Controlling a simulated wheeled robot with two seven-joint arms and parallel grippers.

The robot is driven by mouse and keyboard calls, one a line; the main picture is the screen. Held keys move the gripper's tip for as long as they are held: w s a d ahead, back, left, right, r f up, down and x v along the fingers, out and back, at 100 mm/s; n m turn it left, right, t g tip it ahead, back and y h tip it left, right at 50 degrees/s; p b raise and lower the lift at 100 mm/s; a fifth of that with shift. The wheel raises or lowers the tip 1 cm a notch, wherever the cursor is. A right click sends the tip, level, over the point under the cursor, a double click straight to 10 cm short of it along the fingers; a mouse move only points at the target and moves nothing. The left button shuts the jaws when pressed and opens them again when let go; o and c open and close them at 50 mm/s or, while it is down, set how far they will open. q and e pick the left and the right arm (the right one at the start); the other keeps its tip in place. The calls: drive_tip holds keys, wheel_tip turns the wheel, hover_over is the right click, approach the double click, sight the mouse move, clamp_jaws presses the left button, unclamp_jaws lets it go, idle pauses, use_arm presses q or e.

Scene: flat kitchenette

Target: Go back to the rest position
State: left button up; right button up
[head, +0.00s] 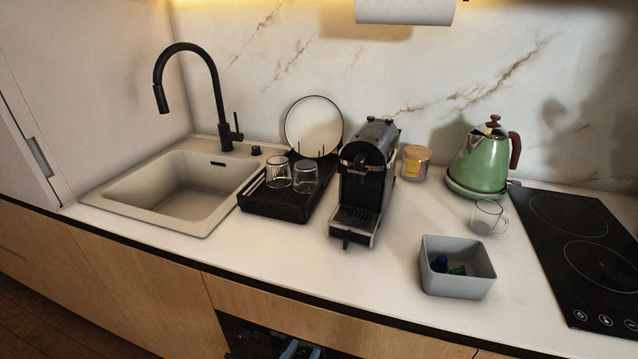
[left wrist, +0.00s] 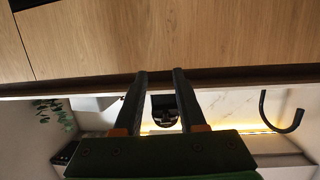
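My left gripper (head: 302,351) shows only as fingertips at the bottom edge of the head view, low in front of the cabinet fronts. In the left wrist view, its two dark fingers (left wrist: 160,76) stand apart with nothing between their tips, so it is open and empty. That view is upside down, with the wooden cabinet front at the top. My right gripper is in neither view.
The white counter (head: 290,245) holds a sink (head: 150,212), a drying rack (head: 270,205) with glasses, a coffee machine (head: 368,165), a green kettle (head: 485,160), a glass mug (head: 487,217), a grey bin (head: 457,284) and a black hob (head: 575,245).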

use_arm(q)
drive_tip(key=s+a+f+g+y, duration=0.1)
drive_tip(key=s+a+f+g, duration=0.15)
drive_tip(key=f, duration=0.45)
drive_tip(key=s+a+f+g+y, duration=0.1)
drive_tip(key=s+f+g, duration=0.15)
drive_tip(key=f, duration=0.55)
drive_tip(key=s+a+f+g+y, duration=0.1)
drive_tip(key=s+a+f, duration=0.1)
drive_tip(key=s+f, duration=0.35)
drive_tip(key=s+a+f+n+g+y, duration=0.1)
drive_tip(key=s+a+f+g, duration=0.2)
drive_tip(key=s+a+f, duration=0.2)
drive_tip(key=s+a+f+n+g+y, duration=0.1)
drive_tip(key=s+a+f+g, duration=0.3)
drive_tip(key=s+f, duration=0.4)
drive_tip(key=s+a+y, duration=0.1)
drive_tip(key=s, duration=0.4)
drive_tip(key=shift+s+f, duration=0.3)
drive_tip(key=shift+f, duration=0.1)
